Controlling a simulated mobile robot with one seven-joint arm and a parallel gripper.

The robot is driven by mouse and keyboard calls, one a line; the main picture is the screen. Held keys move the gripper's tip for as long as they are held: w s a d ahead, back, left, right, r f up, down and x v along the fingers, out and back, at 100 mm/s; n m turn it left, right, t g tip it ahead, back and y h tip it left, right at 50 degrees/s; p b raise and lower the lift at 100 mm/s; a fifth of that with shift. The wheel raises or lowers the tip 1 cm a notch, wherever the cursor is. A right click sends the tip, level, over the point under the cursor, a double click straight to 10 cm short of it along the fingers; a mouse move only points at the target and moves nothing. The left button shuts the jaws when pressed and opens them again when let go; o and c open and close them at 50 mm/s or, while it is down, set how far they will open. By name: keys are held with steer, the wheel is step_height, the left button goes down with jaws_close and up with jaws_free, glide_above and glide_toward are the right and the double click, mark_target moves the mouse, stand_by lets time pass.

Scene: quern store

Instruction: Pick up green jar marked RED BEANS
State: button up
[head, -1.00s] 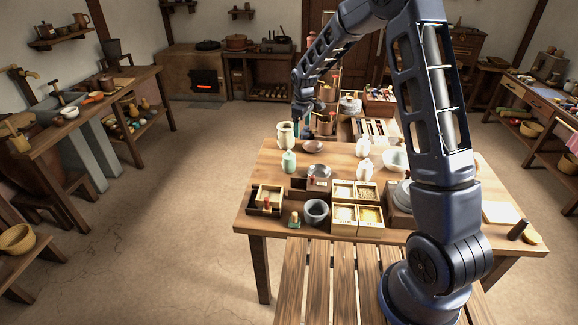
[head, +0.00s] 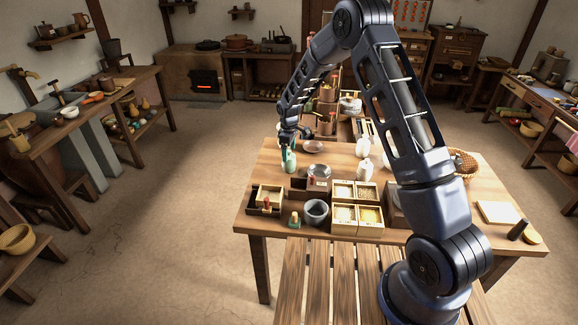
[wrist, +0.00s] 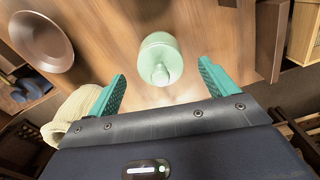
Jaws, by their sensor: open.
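The green jar (head: 289,162) stands upright near the left edge of the wooden table (head: 262,183). In the wrist view the pale green jar (wrist: 160,58) is seen from above, with a small knob on top; no marking is readable. My gripper (wrist: 158,82) is open, with its teal fingers on either side below the jar in the picture and the jar just beyond the gap between their tips. In the head view my gripper (head: 287,150) is directly at the jar's top and partly covers it.
A cream pot (wrist: 70,110) is close beside the left finger in the wrist view. A brown dish (wrist: 40,40) lies farther left. White jars (head: 364,168), a grey mortar (head: 316,211) and boxes of grain (head: 357,218) stand on the table.

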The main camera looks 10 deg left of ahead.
mark_target(289, 155)
step_height(289, 155, down, 5)
steer(key=shift+f, duration=0.1)
steer(key=c, duration=1.3)
steer(key=shift+r, duration=0.2)
